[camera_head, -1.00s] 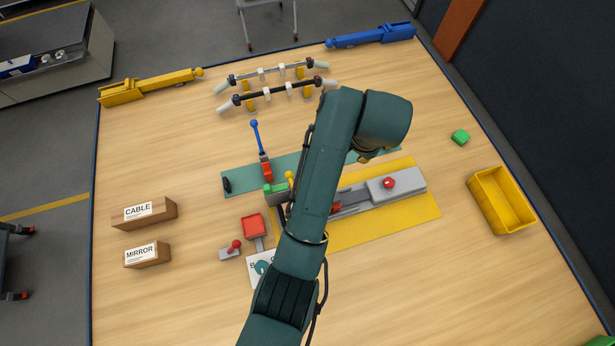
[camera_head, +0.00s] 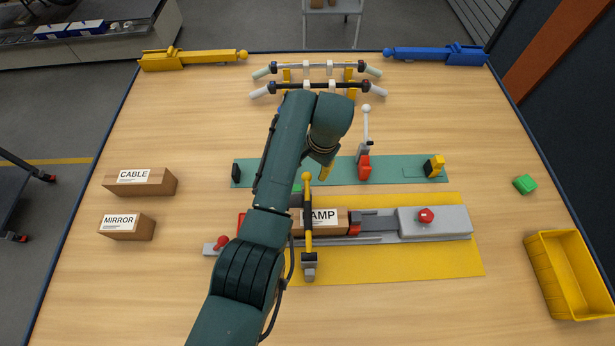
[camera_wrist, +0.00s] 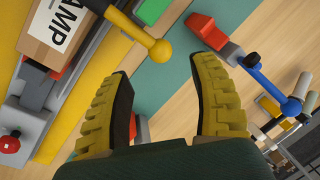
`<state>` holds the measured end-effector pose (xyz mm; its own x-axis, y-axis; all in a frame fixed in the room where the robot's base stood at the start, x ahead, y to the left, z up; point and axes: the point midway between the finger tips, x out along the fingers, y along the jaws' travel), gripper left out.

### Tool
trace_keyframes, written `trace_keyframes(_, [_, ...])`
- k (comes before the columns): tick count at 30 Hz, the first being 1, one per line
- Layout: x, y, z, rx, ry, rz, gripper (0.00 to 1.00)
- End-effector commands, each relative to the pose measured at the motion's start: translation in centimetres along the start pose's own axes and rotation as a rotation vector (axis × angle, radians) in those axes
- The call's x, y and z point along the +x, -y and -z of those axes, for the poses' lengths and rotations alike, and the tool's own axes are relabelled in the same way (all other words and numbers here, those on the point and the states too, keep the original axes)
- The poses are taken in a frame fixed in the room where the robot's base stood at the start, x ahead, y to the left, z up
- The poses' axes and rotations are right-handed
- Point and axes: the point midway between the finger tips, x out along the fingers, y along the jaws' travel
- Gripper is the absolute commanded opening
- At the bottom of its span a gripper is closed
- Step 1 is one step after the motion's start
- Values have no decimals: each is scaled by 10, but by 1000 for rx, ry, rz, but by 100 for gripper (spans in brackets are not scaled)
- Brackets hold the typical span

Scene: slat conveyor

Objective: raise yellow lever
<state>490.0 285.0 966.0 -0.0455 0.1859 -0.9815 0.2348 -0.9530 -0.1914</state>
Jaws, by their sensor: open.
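The yellow lever (camera_head: 308,215) has a round yellow knob and a grey base at its near end. It crosses in front of the box marked "AMP" (camera_head: 335,222). In the wrist view the yellow lever (camera_wrist: 130,25) comes in from the top, its knob just beyond and between my fingertips, apart from them. My gripper (camera_wrist: 160,95) is open, with nothing between its two yellow ribbed fingers. In the head view my gripper (camera_head: 325,168) is partly hidden by my arm, close to the lever's knob.
A white-knobbed lever (camera_head: 366,127) with a red block stands on the green strip. A blue lever (camera_wrist: 262,78) shows in the wrist view. A grey machine with a red button (camera_head: 426,215) is right of the box. A yellow bin (camera_head: 542,270) sits at right.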

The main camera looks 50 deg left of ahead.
Motion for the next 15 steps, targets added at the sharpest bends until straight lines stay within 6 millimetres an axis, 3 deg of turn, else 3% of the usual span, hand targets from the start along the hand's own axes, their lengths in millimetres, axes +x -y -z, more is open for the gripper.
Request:
trace_keyframes(3, [32, 0, -1, 0, 3, -1, 61])
trace_keyframes(7, [55, 0, 0, -1, 2, 0, 61])
trace_keyframes(15, [70, 0, 0, 0, 0, 0, 61])
